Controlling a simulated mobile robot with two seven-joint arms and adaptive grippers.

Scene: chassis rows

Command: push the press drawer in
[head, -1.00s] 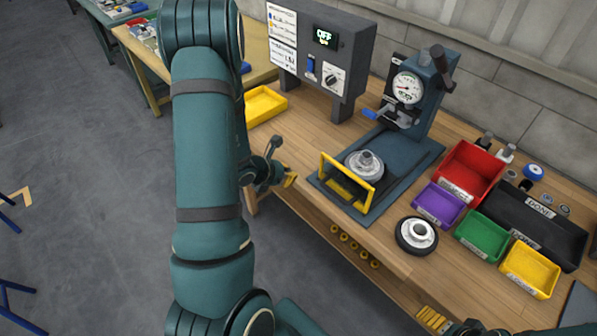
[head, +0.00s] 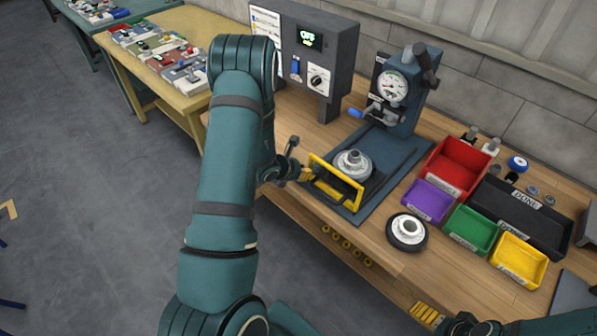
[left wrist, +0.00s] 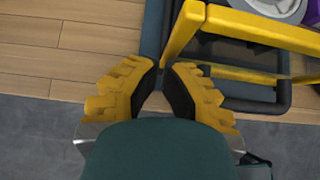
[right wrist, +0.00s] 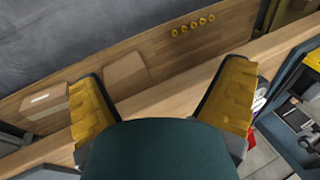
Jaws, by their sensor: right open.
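The press (head: 404,118) stands at the back of the bench on a blue-grey base. Its drawer has a yellow upright frame (head: 336,171) at the front, and a grey hub (head: 352,163) sits on the drawer behind the frame. The drawer is out toward the front bench edge. In the left wrist view the frame (left wrist: 250,33) is just right of the fingertips; contact cannot be told. My right gripper (right wrist: 165,85) is open and empty by the bench front.
A wheel-like part (head: 407,232) lies right of the drawer. Purple (head: 427,201), green (head: 473,230), yellow (head: 519,262) and red (head: 459,168) bins and a black tray (head: 517,216) fill the right. A control box (head: 308,58) stands left of the press.

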